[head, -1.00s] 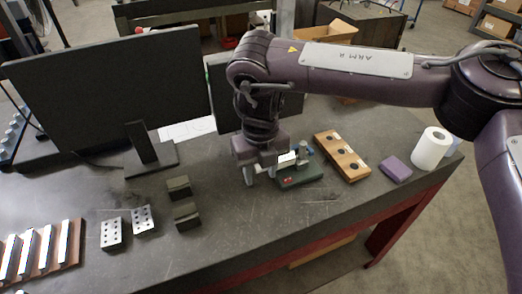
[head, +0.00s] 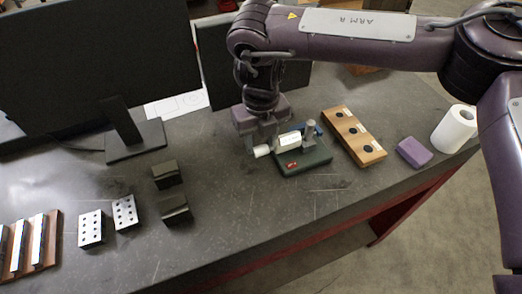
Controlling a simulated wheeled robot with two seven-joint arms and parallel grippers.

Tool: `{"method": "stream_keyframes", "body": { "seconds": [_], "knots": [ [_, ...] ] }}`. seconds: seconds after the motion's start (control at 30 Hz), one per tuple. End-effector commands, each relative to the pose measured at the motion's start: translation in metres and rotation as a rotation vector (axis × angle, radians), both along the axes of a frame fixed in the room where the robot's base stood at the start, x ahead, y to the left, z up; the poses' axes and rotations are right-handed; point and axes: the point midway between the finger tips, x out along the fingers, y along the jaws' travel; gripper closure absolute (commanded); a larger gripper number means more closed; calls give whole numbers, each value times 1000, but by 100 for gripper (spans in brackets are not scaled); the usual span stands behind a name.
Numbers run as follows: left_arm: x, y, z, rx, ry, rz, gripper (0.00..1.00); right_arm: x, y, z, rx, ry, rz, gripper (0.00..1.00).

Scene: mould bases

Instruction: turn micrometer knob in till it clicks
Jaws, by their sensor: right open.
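The micrometer (head: 290,141) is a pale cylinder lying level in a small stand on a dark green base (head: 305,161) near the middle of the bench. Its light knob end (head: 262,151) points left, toward the black blocks. My right gripper (head: 264,145) points down over the knob end and is open. Its fingers are close about the knob, but I cannot tell whether they touch it. The gripper partly hides the knob and sleeve. My left gripper is out of view.
A wooden block with dark holes (head: 354,136), a purple block (head: 414,152) and a white paper roll (head: 454,129) stand to the right. Black blocks (head: 169,190), perforated metal blocks (head: 92,229) and a monitor (head: 100,60) are left. The bench's front middle is clear.

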Motion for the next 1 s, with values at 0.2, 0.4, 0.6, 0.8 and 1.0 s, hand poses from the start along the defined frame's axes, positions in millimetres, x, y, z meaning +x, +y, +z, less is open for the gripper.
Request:
{"method": "stream_keyframes", "body": {
  "seconds": [0.2, 0.4, 0.6, 0.8, 1.0],
  "knots": [
    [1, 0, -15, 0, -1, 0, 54, 0, 0, -19, 0, 0, 0, 59],
    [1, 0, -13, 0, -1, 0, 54, 0, 0, -18, 0, 0, 0, 59],
    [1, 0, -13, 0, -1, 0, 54, 0, 0, -18, 0, 0, 0, 85],
    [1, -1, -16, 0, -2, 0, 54, 0, 0, -19, 3, -7, 0, 91],
    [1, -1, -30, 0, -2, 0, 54, -2, -1, -22, 29, -65, 1, 91]
  ]
}}
